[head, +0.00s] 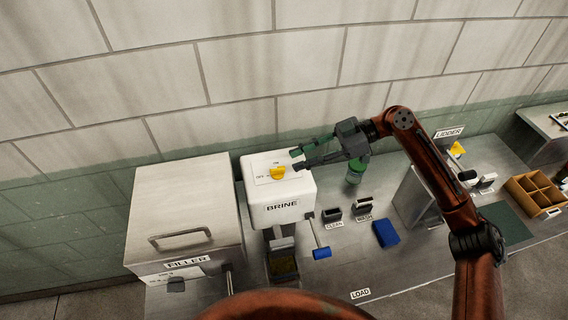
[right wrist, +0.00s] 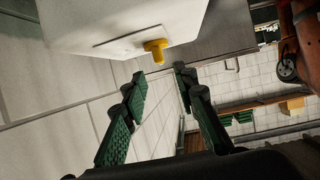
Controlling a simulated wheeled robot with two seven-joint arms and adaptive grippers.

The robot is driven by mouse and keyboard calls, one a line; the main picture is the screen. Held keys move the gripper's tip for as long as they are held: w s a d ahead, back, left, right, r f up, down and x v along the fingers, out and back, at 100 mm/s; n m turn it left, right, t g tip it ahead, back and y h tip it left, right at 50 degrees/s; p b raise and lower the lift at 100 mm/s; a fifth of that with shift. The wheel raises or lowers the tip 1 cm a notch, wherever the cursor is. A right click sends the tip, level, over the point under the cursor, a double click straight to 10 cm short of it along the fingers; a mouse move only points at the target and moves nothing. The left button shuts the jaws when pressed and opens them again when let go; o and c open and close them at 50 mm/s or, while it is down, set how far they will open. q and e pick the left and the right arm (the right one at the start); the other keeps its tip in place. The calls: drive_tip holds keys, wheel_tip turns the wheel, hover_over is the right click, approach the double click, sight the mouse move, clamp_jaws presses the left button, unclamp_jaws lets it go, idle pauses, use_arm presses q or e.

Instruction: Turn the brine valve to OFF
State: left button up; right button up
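The yellow brine valve knob (head: 278,172) sits on a marked plate on top of the white BRINE box (head: 283,211). A mark that looks like OFF is left of the knob and another small mark is above it; its exact pointing is too small to tell. My right gripper (head: 296,159) is open and empty, just above and right of the knob, apart from it. In the right wrist view, the knob (right wrist: 155,48) lies just beyond the gap between the open green-padded fingertips (right wrist: 159,80). My left gripper is not in view.
The FILLER box (head: 185,215) stands left of the BRINE box. A green bottle (head: 355,172) stands beneath my right gripper's wrist. A blue-ended lever (head: 321,253) hangs at the BRINE box's front right. A blue block (head: 386,234) lies on the metal bench. The tiled wall is close behind.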

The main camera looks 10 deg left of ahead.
drive_tip(key=v, duration=0.4)
idle(0.4)
